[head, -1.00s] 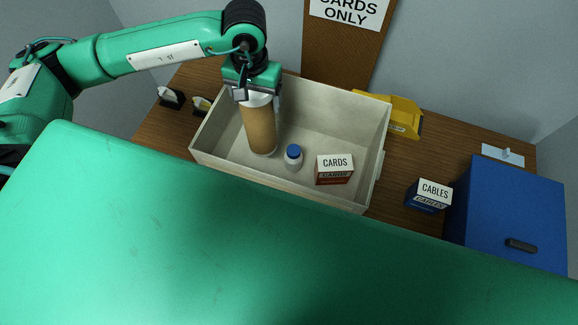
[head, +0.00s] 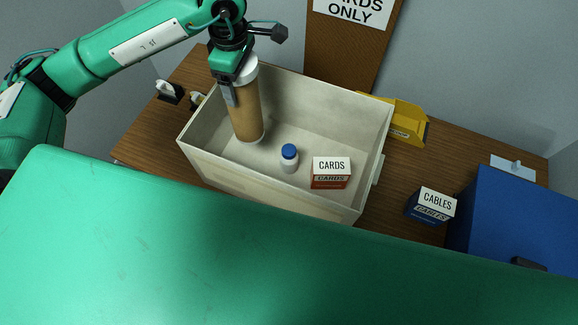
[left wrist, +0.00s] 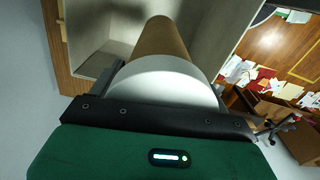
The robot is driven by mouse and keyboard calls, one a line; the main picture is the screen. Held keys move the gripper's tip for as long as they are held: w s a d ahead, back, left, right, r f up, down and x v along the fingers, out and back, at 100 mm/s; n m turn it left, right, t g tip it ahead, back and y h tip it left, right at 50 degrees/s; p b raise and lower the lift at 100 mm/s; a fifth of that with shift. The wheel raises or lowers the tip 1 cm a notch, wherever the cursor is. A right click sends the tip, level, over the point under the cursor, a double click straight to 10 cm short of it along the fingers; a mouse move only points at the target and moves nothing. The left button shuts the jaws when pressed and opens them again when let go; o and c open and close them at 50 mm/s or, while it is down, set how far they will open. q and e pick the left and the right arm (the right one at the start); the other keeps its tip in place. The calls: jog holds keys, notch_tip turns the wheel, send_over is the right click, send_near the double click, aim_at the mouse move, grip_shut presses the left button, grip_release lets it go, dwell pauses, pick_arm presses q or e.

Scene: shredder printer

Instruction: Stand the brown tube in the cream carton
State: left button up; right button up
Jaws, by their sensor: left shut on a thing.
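The brown tube (head: 244,112) with a white cap is inside the cream carton (head: 270,198), towards its left back corner. It leans slightly, its top to the left. Its lower end is at or close to the carton floor; I cannot tell whether it touches. My left gripper (head: 232,92) is shut on the tube near its capped top, coming from above and left. In the left wrist view the white cap (left wrist: 165,82) and the brown tube (left wrist: 163,38) lie between the fingers. My right gripper is not in view.
In the carton stand a white bottle with a blue cap (head: 289,158) and a CARDS box (head: 331,173). A yellow object (head: 405,120) is behind the carton.

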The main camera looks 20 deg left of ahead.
pick_arm(q)
jog(key=r+n, duration=0.1)
jog(key=n, duration=0.4)
jog(key=w+a+r+n+b, duration=0.1)
jog(key=n, duration=0.5)
jog(key=w+a+r+n, duration=0.1)
jog(key=r+n, duration=0.1)
jog(key=n, duration=0.3)
jog(key=shift+n, duration=0.3)
notch_tip(320, 180, down, 15)
jog(key=p, duration=0.2)
jog(key=shift+p, duration=0.3)
jog(key=c, duration=0.7)
jog(key=shift+f+p, duration=0.55)
jog(key=shift+f, duration=1.9)
jog(key=o, duration=2.1)
jog(key=shift+c, duration=0.2)
jog(key=shift+r, duration=0.1)
